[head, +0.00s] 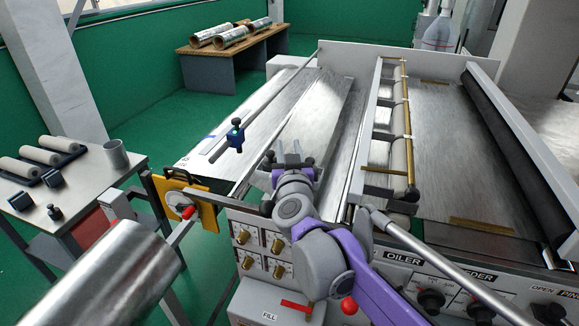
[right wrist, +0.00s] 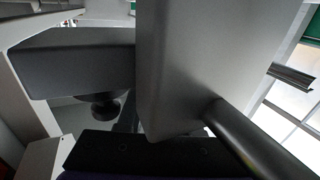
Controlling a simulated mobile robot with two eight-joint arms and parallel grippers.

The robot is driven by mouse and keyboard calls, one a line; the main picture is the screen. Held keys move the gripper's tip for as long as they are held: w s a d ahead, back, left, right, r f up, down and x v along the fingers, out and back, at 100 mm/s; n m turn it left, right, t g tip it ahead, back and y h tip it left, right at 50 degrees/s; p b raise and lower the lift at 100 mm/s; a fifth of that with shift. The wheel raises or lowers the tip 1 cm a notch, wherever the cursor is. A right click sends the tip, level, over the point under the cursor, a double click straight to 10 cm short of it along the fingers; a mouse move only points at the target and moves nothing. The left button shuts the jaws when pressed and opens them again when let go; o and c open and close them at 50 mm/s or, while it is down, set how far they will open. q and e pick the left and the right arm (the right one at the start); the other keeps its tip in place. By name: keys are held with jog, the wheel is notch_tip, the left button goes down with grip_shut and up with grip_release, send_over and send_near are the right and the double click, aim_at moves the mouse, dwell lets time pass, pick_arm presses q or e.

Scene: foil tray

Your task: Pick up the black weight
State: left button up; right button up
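Small black objects stand on the grey side table at the left in the head view. One is a knobbed black piece (head: 54,212) near the table's front, which looks like a weight. My right gripper (head: 293,158) is over the machine's near edge, well to the right of that table. Its fingers are small and partly hidden, so its opening is unclear. In the right wrist view, large dark grey blocks fill the middle, and a dark round knob (right wrist: 102,106) shows below one. My left gripper is out of view.
The side table (head: 98,178) also holds pale rolls (head: 40,155) and a metal cup (head: 116,157). A blue-and-black clamp-like piece (head: 236,135) is over the machine's metal sheet (head: 320,105). A large metal cylinder (head: 105,280) fills the lower left.

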grip_shut()
dwell(1.5)
